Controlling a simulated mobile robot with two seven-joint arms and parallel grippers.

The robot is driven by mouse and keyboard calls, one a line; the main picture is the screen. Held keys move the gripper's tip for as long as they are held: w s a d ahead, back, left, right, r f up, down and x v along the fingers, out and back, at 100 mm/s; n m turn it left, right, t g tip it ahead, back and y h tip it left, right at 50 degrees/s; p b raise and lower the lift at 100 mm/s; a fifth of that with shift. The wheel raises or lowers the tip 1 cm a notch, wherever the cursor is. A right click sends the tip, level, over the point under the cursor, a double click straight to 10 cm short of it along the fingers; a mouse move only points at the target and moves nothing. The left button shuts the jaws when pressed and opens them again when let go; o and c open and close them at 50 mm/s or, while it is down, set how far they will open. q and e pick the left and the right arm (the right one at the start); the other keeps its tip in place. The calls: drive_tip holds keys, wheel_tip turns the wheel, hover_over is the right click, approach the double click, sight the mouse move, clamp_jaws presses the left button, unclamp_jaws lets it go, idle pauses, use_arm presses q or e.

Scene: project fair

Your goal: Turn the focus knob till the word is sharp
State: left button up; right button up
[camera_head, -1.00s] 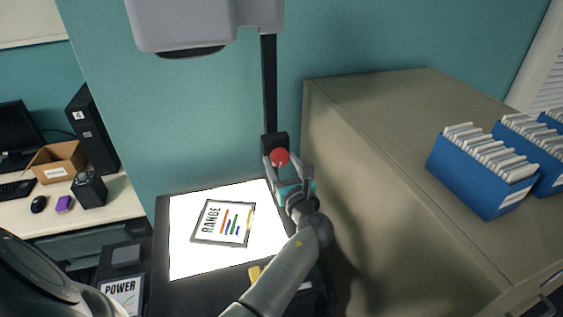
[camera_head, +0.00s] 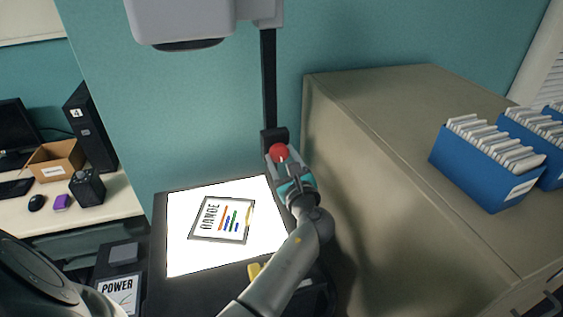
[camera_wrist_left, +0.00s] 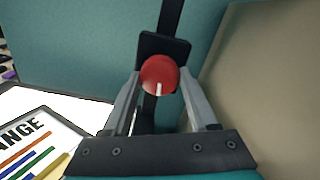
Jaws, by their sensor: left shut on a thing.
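The red focus knob (camera_head: 279,152), with a white mark, sits on a black block on the projector's dark post (camera_head: 269,85). It also shows in the left wrist view (camera_wrist_left: 160,74), its white mark pointing down. My left gripper (camera_head: 281,157) is shut on the knob, one finger on each side. The overhead projector's lit glass (camera_head: 180,255) bears a framed sheet (camera_head: 221,219) with the word RANGE and coloured bars. The projector head (camera_head: 200,20) is at the top. No projected word is in view, so its sharpness cannot be told. My right gripper is not in view.
A tan cabinet (camera_head: 390,130) stands close to the right of the knob and my left arm. Blue file boxes (camera_head: 470,175) sit on it. A POWER label (camera_head: 117,295) is at the lower left. A desk (camera_head: 115,205) with a cardboard box (camera_head: 57,160) is at the left.

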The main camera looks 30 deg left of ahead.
use_arm(q)
drive_tip(key=shift+n+b, duration=0.35)
drive_tip(key=shift+n, duration=0.65)
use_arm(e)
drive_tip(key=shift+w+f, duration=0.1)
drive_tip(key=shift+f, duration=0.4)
use_arm(q)
drive_tip(key=o, duration=1.4)
